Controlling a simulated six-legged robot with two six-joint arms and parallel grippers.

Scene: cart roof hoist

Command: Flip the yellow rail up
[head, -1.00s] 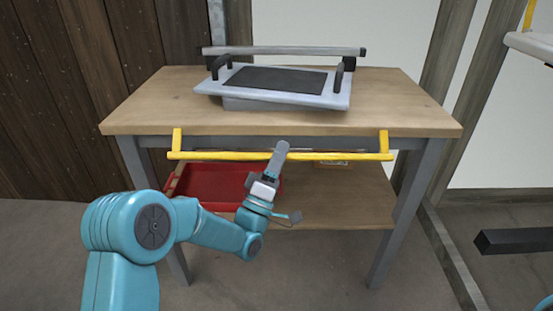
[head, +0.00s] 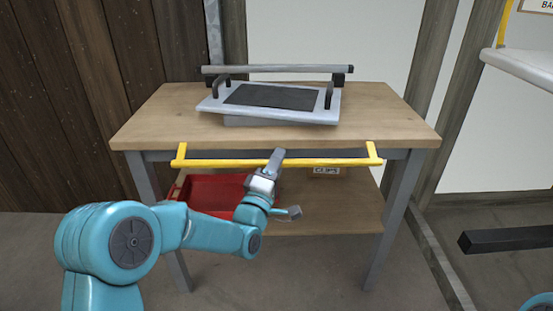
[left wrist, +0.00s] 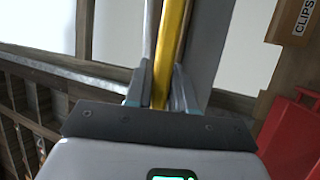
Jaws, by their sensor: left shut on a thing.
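The yellow rail (head: 225,163) runs along the front of the wooden workbench (head: 385,125), joined at both ends by short yellow arms. It hangs low, a little below the front edge of the top. My left gripper (head: 277,158) is at the rail's middle, shut on it. In the left wrist view the yellow rail (left wrist: 172,50) passes between the two fingers of my left gripper (left wrist: 160,85). The part of the rail behind the fingers is hidden. My right gripper is not in view.
A grey tray-like plate with black handles (head: 310,112) lies on the bench top, with a grey bar (head: 290,69) behind it. A red bin (head: 210,192) and a box marked CLIPS (head: 326,171) are on the lower shelf. A dark beam (head: 510,237) juts in at right.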

